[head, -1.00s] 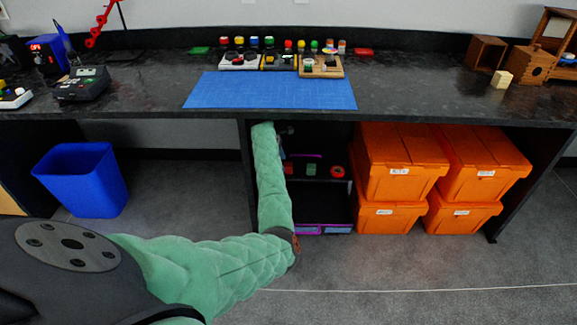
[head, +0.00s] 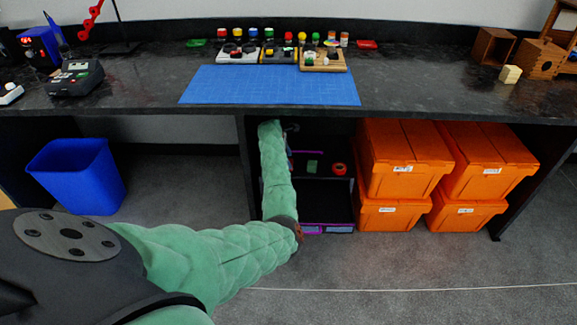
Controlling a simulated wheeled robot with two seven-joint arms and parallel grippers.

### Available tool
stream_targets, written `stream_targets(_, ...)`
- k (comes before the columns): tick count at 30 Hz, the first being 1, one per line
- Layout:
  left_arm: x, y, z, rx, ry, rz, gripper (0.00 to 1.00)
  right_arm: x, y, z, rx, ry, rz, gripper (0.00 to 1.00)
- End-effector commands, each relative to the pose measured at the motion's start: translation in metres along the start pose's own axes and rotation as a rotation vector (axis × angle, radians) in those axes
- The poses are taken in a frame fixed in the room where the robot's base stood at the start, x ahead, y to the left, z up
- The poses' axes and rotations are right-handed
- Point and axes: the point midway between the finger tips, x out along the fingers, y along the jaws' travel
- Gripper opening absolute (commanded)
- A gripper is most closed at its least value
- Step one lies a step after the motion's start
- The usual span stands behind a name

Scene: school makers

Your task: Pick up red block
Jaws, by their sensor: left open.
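A small flat red block (head: 367,44) lies at the back of the dark countertop, right of the row of colored-cap bottles. My left arm, in a green sleeve, comes in from the lower left and bends upward in front of the open shelf. My left gripper (head: 290,129) is small and mostly hidden at the top of the forearm, just under the counter's front edge. It is open, and I see nothing held in it. It is below and left of the red block, well apart from it. My right gripper is out of view.
A blue cutting mat (head: 270,85) lies on the counter (head: 420,90). Orange bins (head: 405,160) stand right of the shelf, which holds a round red item (head: 339,169). A blue waste bin (head: 75,175) stands left. A flat green item (head: 196,43) lies at the back.

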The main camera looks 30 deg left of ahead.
Motion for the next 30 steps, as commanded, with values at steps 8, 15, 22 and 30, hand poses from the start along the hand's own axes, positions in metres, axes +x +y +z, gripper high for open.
stream_targets(8, 0.028, 0.0, 0.0, 0.0, 0.0, 0.0, 0.62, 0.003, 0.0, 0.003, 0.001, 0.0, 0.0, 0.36)
stream_targets(15, 0.028, 0.0, 0.0, 0.0, 0.0, 0.0, 0.48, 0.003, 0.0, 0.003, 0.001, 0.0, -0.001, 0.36)
stream_targets(22, 0.028, 0.0, 0.0, 0.0, 0.0, 0.0, 0.14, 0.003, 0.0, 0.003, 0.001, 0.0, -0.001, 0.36)
stream_targets(30, 0.026, 0.0, 0.001, 0.0, 0.0, 0.0, 0.14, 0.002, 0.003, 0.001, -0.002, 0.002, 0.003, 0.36)
